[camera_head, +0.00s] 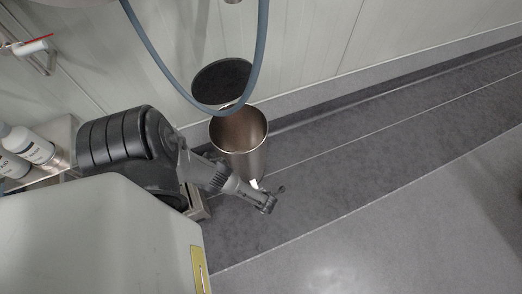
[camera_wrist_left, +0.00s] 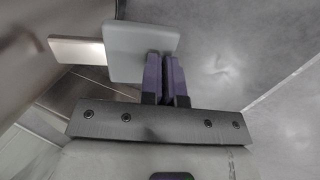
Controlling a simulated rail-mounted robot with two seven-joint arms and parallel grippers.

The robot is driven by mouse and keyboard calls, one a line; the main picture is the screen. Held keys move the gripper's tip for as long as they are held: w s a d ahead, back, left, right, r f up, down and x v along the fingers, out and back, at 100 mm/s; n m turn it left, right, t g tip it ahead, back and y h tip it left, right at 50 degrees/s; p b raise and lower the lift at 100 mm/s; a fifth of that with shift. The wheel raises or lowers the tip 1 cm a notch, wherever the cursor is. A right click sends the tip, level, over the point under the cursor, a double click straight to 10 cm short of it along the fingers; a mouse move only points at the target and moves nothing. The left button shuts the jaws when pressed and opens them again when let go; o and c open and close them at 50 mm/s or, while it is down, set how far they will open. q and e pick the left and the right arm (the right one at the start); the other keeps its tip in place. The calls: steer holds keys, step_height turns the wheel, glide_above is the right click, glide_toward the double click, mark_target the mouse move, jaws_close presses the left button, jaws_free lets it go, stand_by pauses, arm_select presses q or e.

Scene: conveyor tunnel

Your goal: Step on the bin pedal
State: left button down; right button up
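The bin (camera_head: 240,130) is a metal cylinder standing on the floor by the wall. Its round dark lid (camera_head: 222,82) is tipped up, and the inside shows. The pedal (camera_head: 254,184) is a small pale piece low at the bin's front. In the left wrist view it looks like a light grey plate (camera_wrist_left: 135,45), with a metal strip (camera_wrist_left: 78,50) beside it. My left gripper (camera_head: 267,205) is low by the pedal. Its purple fingers (camera_wrist_left: 166,75) are together and overlap the plate's corner; actual contact is hard to tell. My right gripper is not in view.
A blue hose (camera_head: 262,45) hangs in a loop before the wall and the lid. White bottles (camera_head: 28,145) stand on a metal shelf at the left. The grey floor (camera_head: 350,220) right of the bin is clear.

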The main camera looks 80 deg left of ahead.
arm_select(q)
steer(key=d+p+v, duration=0.1)
steer(key=p+v, duration=1)
steer(key=v, duration=0.2)
steer(key=shift+d+r, duration=0.2)
steer(key=shift+d, duration=0.05)
